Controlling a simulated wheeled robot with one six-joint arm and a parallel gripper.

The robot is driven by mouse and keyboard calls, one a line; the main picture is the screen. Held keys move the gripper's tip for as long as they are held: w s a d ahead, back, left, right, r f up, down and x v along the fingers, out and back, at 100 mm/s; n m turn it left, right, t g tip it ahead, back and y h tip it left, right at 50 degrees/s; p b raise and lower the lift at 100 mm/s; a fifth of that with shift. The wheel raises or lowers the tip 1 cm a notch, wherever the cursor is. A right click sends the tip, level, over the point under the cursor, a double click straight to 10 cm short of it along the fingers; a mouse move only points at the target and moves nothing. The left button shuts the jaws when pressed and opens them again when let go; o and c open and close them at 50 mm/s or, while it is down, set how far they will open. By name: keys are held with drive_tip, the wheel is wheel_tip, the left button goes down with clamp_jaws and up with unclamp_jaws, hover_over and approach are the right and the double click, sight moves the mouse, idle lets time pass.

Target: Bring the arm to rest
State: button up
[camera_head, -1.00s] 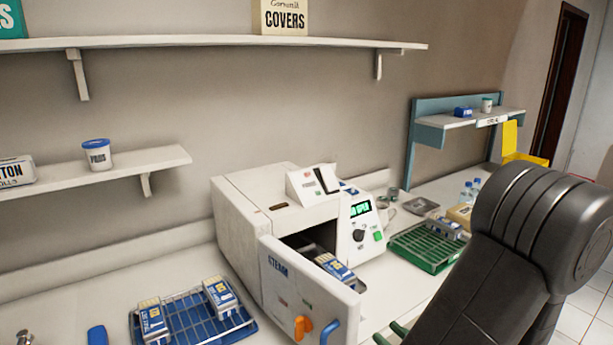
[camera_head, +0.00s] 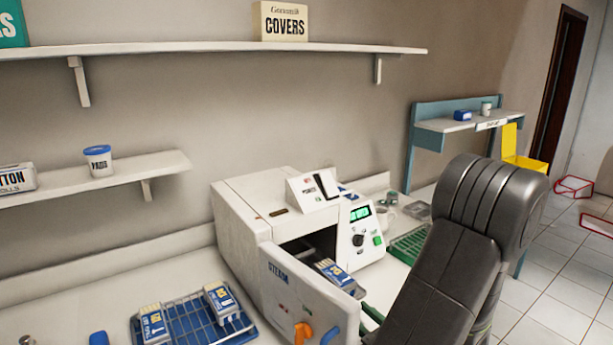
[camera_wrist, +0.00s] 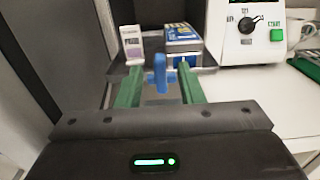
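My gripper (camera_wrist: 160,68) shows in the wrist view with its two green fingers apart and nothing visibly held between them. In the head view my dark arm link covers the right front, and only a bit of green finger shows near the open door. The white sterilizer (camera_head: 240,205) has its door (camera_head: 290,290) open. A blue and white pack (camera_head: 338,276) sits at its opening, also seen in the wrist view (camera_wrist: 184,38).
A blue wire tray (camera_head: 180,322) with two packs lies left of the sterilizer. A green rack (camera_head: 408,243) lies right of it, partly hidden by my arm. Shelves (camera_head: 180,47) run along the wall above. Red-outlined shapes (camera_head: 573,187) are on the floor at right.

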drive_tip(key=shift+x, duration=2.15)
drive_tip(key=shift+p, duration=0.35)
